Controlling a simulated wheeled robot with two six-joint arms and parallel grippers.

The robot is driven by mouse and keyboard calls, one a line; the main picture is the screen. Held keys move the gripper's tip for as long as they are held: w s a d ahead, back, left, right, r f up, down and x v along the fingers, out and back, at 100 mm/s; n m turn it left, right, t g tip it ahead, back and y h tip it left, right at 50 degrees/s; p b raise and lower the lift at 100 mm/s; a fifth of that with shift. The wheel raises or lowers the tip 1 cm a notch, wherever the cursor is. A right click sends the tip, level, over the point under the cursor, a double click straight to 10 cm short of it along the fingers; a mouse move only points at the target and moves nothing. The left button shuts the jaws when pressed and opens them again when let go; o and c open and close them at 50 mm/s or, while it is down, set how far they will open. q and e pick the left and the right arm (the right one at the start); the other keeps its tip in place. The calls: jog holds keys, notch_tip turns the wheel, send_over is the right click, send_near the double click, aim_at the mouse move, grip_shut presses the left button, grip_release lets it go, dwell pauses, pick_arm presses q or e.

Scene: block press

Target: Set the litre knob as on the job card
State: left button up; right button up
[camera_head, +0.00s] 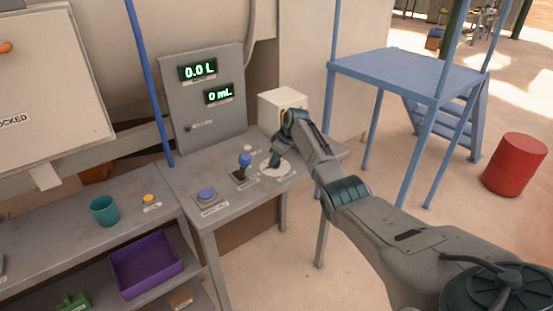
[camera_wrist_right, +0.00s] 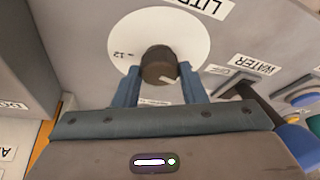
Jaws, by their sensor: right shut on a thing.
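The litre knob (camera_wrist_right: 159,66) is a dark round knob on a white dial (camera_wrist_right: 190,38) with a "12" mark, in the right wrist view. The label beside the dial reads "LITR", cut off by the picture edge. My right gripper (camera_wrist_right: 158,84) is shut on the knob, one finger on each side. In the head view my right gripper (camera_head: 276,160) is over the white dial (camera_head: 283,169) and hides the knob. The display (camera_head: 198,71) on the grey panel reads 0.0 L, and a second display (camera_head: 219,94) reads 0 mL. I see no readable job card. My left gripper is not in view.
A blue-topped lever (camera_head: 245,160) and a blue button (camera_head: 206,194) stand left of the dial on the grey table. A white box (camera_head: 281,103) stands behind my gripper. A teal cup (camera_head: 104,211) and purple tray (camera_head: 147,268) are at the left.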

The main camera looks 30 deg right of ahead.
jog(key=o, duration=1)
jog(key=shift+b+v, duration=0.9)
jog(key=shift+v, duration=4.55)
